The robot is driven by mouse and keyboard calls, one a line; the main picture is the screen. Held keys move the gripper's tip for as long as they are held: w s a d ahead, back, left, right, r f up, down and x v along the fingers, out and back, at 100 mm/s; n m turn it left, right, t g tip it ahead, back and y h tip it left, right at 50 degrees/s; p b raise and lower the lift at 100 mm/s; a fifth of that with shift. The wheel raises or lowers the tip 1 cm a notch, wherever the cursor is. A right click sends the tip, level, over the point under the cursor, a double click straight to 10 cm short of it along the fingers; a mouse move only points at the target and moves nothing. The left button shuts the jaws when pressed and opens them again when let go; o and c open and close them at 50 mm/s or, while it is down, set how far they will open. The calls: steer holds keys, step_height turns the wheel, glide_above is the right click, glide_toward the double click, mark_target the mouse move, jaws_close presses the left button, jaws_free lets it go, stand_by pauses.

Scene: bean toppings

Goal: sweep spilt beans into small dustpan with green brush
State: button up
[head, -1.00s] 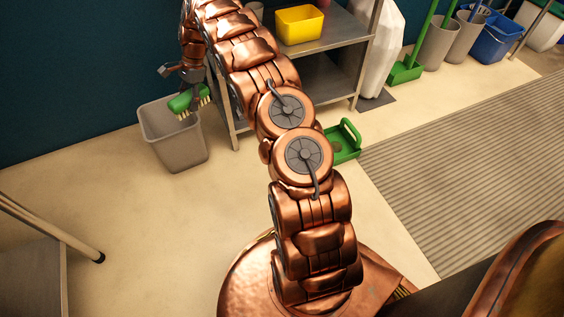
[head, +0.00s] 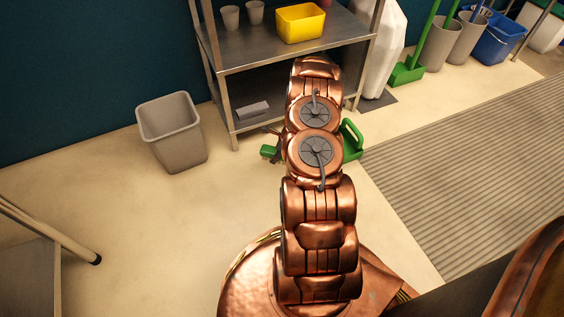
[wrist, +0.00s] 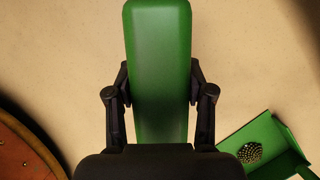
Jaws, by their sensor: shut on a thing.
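My gripper (wrist: 159,82) is shut on the green brush (wrist: 160,40), with one dark finger on each side of its block in the wrist view. The bristles are hidden from that view. In the head view one end of the brush (head: 268,151) shows left of my arm, low near the floor; my arm hides most of the gripper. The small green dustpan (wrist: 274,135) lies on the floor at lower right in the wrist view, apart from the brush. A round dark speckled clump, apparently beans (wrist: 250,152), is in it. The dustpan (head: 352,138) is partly behind my arm in the head view.
A grey bin (head: 172,140) stands at left by the wall. A metal shelf unit (head: 232,58) with a yellow tub (head: 300,24) stands behind my arm. A ribbed mat (head: 470,170) lies at right. The floor between bin and arm looks clear.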

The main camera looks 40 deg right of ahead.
steer(key=s, duration=0.1)
steer(key=s+f, duration=0.2)
steer(key=shift+d+f+m, duration=0.2)
steer(key=shift+d+m, duration=0.05)
steer(key=shift+m, duration=0.15)
step_height(320, 180, down, 8)
steer(key=b, duration=0.6)
steer(key=shift+w+r, duration=0.1)
steer(key=shift+r, duration=0.15)
steer(key=shift+d+p, duration=0.25)
steer(key=shift+p, duration=0.1)
steer(key=shift+c, duration=0.4)
steer(key=shift+s+d+f, duration=0.15)
steer(key=shift+s+d, duration=0.1)
steer(key=shift+d, duration=0.05)
steer(key=shift+c, duration=0.6)
steer(key=shift+s+d+f+p, duration=0.1)
steer(key=shift+s+d+p, duration=0.15)
steer(key=shift+d, duration=0.4)
steer(key=shift+s+d+p, duration=0.15)
steer(key=shift+d+p, duration=0.15)
steer(key=shift+d, duration=0.5)
steer(key=shift+a+r+p, duration=0.1)
steer(key=shift+r+p, duration=2.15)
steer(key=shift+r, duration=1.9)
